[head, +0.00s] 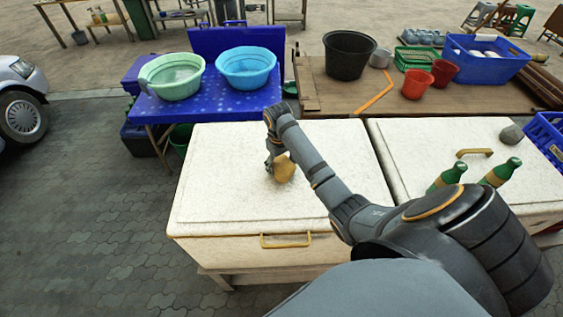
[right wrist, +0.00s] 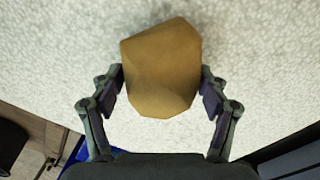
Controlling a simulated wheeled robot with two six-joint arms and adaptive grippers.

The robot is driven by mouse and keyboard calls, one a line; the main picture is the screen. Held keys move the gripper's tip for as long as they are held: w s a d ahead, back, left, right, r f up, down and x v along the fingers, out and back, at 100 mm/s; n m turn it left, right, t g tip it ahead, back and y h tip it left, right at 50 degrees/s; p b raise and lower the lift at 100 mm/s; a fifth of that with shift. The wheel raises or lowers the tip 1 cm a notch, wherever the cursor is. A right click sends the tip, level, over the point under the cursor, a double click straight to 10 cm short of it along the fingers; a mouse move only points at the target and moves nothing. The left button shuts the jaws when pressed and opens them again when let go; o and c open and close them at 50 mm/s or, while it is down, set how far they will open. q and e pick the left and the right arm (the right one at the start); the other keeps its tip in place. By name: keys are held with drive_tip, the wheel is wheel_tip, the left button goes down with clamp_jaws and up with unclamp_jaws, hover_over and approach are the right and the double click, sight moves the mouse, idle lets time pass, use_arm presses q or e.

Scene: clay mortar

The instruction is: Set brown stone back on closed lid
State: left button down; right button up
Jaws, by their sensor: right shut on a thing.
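The brown stone (right wrist: 162,68) fills the middle of the right wrist view, between the two fingers of my right gripper (right wrist: 161,88). The gripper is shut on it. In the head view the stone (head: 285,168) is at the tip of my right gripper (head: 275,165), over the middle of the white closed lid (head: 225,195) of the left chest. The stone is at or just above the lid; I cannot tell whether it touches. The lid lies flat, with a yellow handle (head: 286,241) on its front. My left gripper is not in view.
A second white chest (head: 400,140) stands right, with a grey stone (head: 511,134) and green bottles (head: 450,175). A blue table (head: 215,110) with basins is behind left. A wooden table (head: 335,97) with buckets is behind right. The lid around the stone is clear.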

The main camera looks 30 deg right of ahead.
drive_tip(key=o, duration=1.9)
drive_tip(key=shift+c, duration=0.2)
drive_tip(key=shift+f, duration=0.15)
drive_tip(key=shift+s, duration=0.15)
